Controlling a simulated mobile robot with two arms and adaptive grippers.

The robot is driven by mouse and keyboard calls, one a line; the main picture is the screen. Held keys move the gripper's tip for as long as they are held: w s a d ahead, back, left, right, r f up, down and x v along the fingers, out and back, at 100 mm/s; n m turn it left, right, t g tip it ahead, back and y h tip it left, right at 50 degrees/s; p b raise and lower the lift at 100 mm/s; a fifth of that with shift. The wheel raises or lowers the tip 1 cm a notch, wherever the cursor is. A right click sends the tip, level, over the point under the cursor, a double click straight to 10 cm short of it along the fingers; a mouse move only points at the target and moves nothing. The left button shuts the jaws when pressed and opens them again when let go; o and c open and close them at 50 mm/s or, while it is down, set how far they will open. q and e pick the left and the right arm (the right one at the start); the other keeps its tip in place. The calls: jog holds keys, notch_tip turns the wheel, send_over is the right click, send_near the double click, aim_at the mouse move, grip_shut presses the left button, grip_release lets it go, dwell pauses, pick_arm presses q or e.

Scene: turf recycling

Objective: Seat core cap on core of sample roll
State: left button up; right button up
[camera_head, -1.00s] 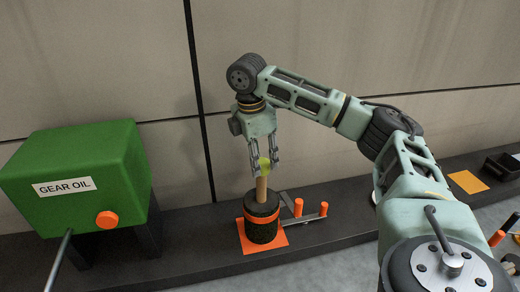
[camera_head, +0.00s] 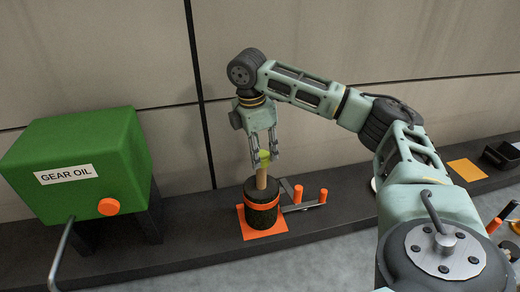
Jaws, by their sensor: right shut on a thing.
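The sample roll (camera_head: 262,217) is a dark upright roll with an orange band, standing on an orange square mat (camera_head: 279,228). Its tan core (camera_head: 261,179) sticks up from the middle of the roll. My right gripper (camera_head: 264,160) points down over the core and is shut on the yellow-green core cap (camera_head: 264,155). The cap is at the top end of the core; I cannot tell whether it touches or is fully seated. The fingers partly hide the cap. My left gripper is out of view.
A green gear oil tank (camera_head: 80,160) with an orange knob stands at the left. A metal tool with orange handles (camera_head: 303,198) lies just right of the roll. Further right are an orange sheet (camera_head: 467,170) and a black tray (camera_head: 500,156). The wall is close behind.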

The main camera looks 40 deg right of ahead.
jog(key=o, duration=1.2)
jog(key=shift+o, duration=0.6)
jog(key=shift+o, duration=1.1)
notch_tip(320, 180, up, 12)
jog(key=a, duration=0.1)
jog(key=shift+w+a, duration=0.25)
jog(key=shift+f, duration=0.25)
